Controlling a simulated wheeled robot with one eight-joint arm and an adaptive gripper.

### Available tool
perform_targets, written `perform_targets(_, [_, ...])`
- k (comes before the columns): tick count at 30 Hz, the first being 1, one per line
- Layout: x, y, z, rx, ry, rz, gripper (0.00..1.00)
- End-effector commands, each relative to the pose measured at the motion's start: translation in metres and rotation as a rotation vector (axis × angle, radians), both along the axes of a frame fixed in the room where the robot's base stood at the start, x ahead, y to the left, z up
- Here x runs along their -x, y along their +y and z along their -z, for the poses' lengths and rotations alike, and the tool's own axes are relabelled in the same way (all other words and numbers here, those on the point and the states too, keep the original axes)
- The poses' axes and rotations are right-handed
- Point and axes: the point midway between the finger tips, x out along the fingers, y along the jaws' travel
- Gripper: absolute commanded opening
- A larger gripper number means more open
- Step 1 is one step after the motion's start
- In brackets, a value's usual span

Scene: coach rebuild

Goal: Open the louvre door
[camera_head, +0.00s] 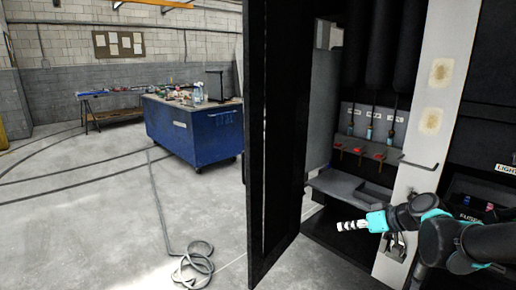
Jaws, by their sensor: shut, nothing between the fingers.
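A tall dark door panel (284,150) stands upright left of the cabinet opening, swung outward from it. I take it for the louvre door, but cannot make out slats or a handle on this face. The opening beside it shows the cabinet inside. My gripper (341,226) is shut and empty, pointing left in front of the lower opening. A visible space lies between its tips and the door panel in the picture; they do not appear to touch.
Inside the cabinet are a grey shelf (350,190) and several red-tipped levers. A pale post (433,110) stands right of the opening, close to my arm. A coiled hose (193,265) lies on the floor at left. A blue workbench (195,130) stands farther back, with open floor around it.

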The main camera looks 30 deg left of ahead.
Motion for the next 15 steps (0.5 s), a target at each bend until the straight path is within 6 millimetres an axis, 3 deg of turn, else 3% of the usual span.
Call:
perform_targets(1, [-0.008, 0.031, -0.023, -0.066, -0.053, -0.075, 0.00])
perform_targets(3, [-0.016, 0.072, -0.057, -0.169, -0.143, -0.173, 0.00])
perform_targets(6, [-0.024, 0.122, -0.103, -0.307, -0.265, -0.271, 0.00])
perform_targets(10, [-0.031, 0.165, -0.149, -0.443, -0.387, -0.335, 0.00])
perform_targets(15, [-0.035, 0.189, -0.178, -0.528, -0.468, -0.359, 0.00])
